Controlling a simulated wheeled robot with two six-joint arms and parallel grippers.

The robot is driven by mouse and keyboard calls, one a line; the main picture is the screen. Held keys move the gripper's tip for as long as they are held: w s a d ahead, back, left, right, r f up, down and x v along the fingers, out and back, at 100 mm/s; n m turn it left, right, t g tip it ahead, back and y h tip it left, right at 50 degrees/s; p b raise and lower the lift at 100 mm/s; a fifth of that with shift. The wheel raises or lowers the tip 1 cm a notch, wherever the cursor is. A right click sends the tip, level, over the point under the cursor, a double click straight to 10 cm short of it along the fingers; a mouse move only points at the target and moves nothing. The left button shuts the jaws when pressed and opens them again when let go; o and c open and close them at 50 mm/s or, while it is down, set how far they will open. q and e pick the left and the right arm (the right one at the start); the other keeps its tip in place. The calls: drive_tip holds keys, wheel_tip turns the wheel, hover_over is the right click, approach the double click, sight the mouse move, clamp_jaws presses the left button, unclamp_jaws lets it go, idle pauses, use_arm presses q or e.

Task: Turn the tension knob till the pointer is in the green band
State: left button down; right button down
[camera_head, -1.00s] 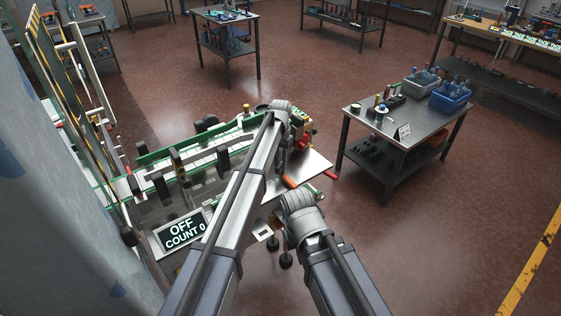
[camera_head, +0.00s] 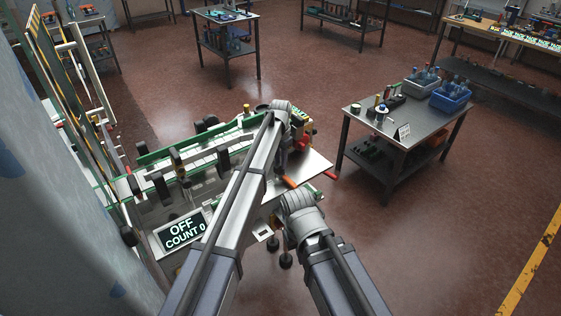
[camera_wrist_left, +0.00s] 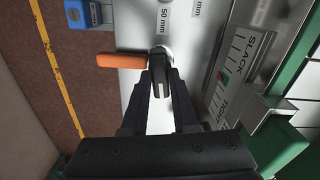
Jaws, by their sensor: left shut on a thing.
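In the left wrist view my left gripper (camera_wrist_left: 160,84) has its two black fingers closed around a small dark knob (camera_wrist_left: 160,66), which stands on a pale metal plate. An orange handle (camera_wrist_left: 121,61) lies just left of the knob. To the right is a gauge (camera_wrist_left: 232,72) lettered SLACK and TIGHT, with a small green patch and a red mark on its scale; the exact pointer position is too small to tell. In the head view my left arm covers the knob and gripper. My right arm is folded low, its gripper out of sight.
The machine's display (camera_head: 183,231) reads OFF and COUNT 0. The machine's green-edged rail (camera_head: 190,147) runs along the left. A side table (camera_head: 408,120) with a blue bin (camera_head: 451,97) stands at right. Open floor lies between and beyond.

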use_arm(q)
drive_tip(key=c, duration=0.7)
unclamp_jaws()
drive_tip(key=shift+r, duration=0.1)
wheel_tip(320, 180, up, 8)
drive_tip(key=p, duration=0.8)
drive_tip(key=shift+f, duration=0.2)
